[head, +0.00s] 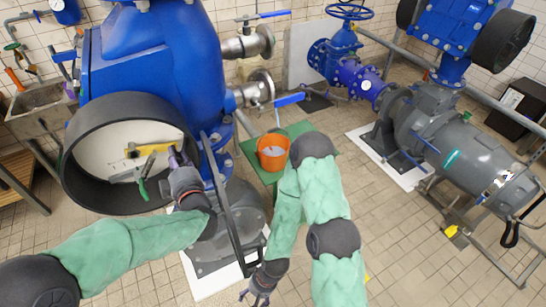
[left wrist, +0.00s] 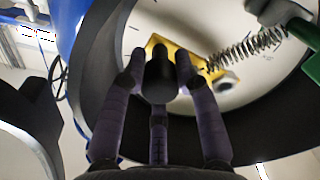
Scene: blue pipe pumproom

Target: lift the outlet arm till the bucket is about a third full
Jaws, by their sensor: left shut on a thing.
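The orange bucket (head: 273,153) stands upright on a green mat (head: 296,132); its inside looks pale, and I cannot tell its level. Above it, a lower steel valve (head: 258,89) with a blue lever (head: 288,100) sticks out of the blue housing. I cannot tell which part is the outlet arm. My left gripper (head: 178,160) is at the round black-rimmed opening. In the left wrist view, its purple fingers (left wrist: 160,70) are shut around a black cylindrical knob (left wrist: 159,82) before a yellow bracket (left wrist: 190,60). My right gripper (head: 256,293) hangs low, fingers apart, empty.
A spring (left wrist: 245,48) and a green-handled part (head: 141,187) lie close to the left gripper. A black rim (head: 72,165) surrounds the opening. A grey motor pump (head: 470,155) stands at right.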

